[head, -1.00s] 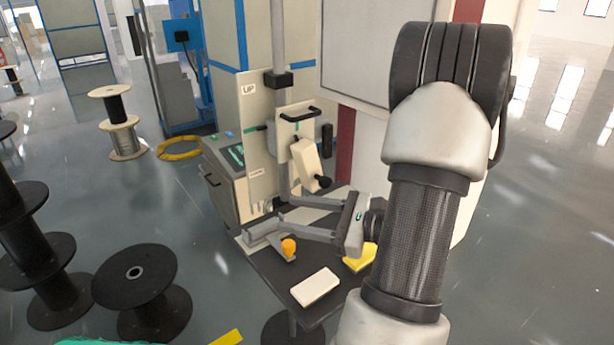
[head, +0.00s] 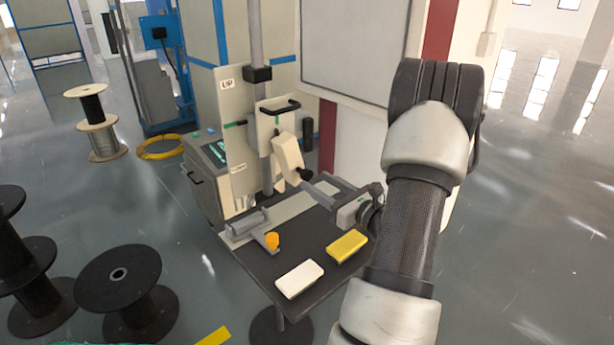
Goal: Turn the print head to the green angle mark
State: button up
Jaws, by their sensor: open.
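The print head (head: 288,151) is a cream block on the carriage of the upright post. It is tilted, its lower end leaning right, with a black tip (head: 305,174) there. A small green mark (head: 277,121) shows on the carriage plate just above the head. Another green mark (head: 236,124) shows further left on the machine. My gripper (head: 315,181) is open, its fingers pointing up and left, close below and right of the black tip. I cannot tell whether a finger touches it. Nothing shows between the fingers.
The dark table (head: 255,262) holds a white block (head: 300,279), a yellow block (head: 347,246) and a grey bracket with an orange knob (head: 272,241). A control box (head: 208,165) stands left of the post. Black spools (head: 125,290) stand on the floor at left.

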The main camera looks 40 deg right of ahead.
aim_at(309, 177)
jog(key=shift+w+a, duration=0.2)
jog(key=shift+w, duration=2.55)
